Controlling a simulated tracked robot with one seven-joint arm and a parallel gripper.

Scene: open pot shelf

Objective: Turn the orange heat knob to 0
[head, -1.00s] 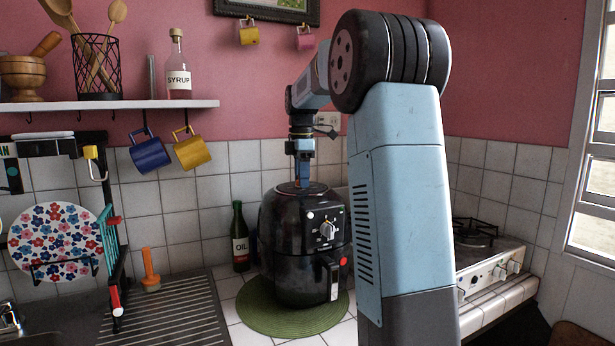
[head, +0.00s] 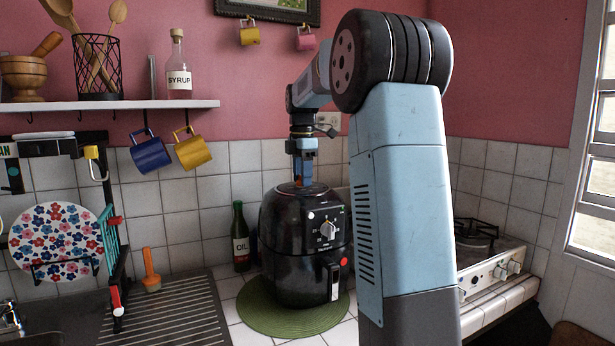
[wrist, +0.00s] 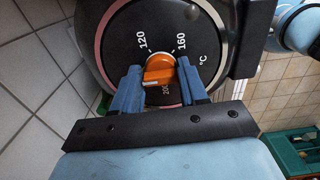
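The orange heat knob (wrist: 160,72) sits at the middle of a black dial (wrist: 205,45) in the wrist view. White numbers 120, 160 and 200 and a °C mark show around it; no 0 shows. A pale mark is on the knob's lower left end, towards the left finger. My gripper (wrist: 160,78) has one blue finger on each side of the knob, and both look in contact with it. In the head view my gripper (head: 304,178) points down onto the top of the black air fryer (head: 290,240), and the orange knob is mostly hidden.
The air fryer stands on a green round mat (head: 255,315). A shelf (head: 150,104) with hanging mugs is above left.

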